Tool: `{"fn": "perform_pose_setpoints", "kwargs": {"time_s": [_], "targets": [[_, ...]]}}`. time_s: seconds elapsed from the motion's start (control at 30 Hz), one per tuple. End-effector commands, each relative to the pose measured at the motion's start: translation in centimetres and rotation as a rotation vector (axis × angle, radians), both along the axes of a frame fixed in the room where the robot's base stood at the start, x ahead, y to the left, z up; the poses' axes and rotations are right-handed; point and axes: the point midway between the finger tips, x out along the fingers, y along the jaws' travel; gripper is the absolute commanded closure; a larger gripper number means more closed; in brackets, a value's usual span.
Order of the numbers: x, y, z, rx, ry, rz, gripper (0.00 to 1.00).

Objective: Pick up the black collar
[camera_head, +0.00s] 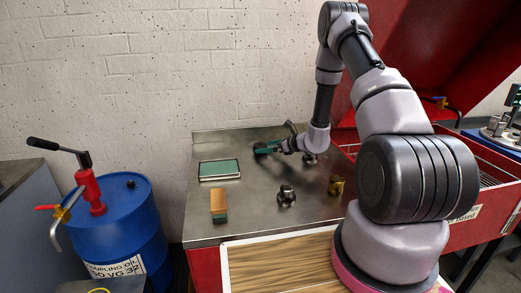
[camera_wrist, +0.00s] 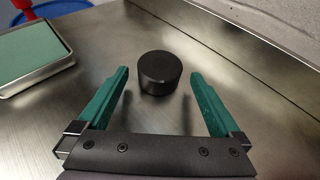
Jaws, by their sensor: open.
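The black collar (camera_wrist: 160,74) is a short dark cylinder standing on the metal bench top in the wrist view. My gripper (camera_wrist: 160,80) is open, with its two green fingers on either side of the collar. The collar sits between and slightly beyond the fingertips, and a gap shows on each side. In the head view my gripper (camera_head: 268,147) is low over the back of the bench, pointing left. I cannot make out the collar in the head view.
A tray with a green lining (camera_head: 219,169) lies left of my gripper. A wood-coloured block (camera_head: 218,204), a dark metal part (camera_head: 287,194) and a brass part (camera_head: 336,186) stand nearer the front. The metal bench top (camera_head: 256,219) is bare between them. A wall is behind.

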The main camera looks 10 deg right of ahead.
Motion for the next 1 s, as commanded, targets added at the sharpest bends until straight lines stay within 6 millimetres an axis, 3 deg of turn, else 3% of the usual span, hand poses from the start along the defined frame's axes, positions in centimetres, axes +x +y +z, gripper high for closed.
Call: {"fn": "perform_pose_setpoints", "kwargs": {"time_s": [0.13,0.43,0.7,1.0], "targets": [[1.2,1.3,-0.8,-0.001,0.001,0.002,0.0],[1.5,1.5,-0.9,-0.001,0.001,0.0,0.0],[1.5,1.5,-0.9,-0.001,0.001,0.0,1.0],[1.6,1.5,-0.6,0.0,-0.001,0.0,1.0]]}}
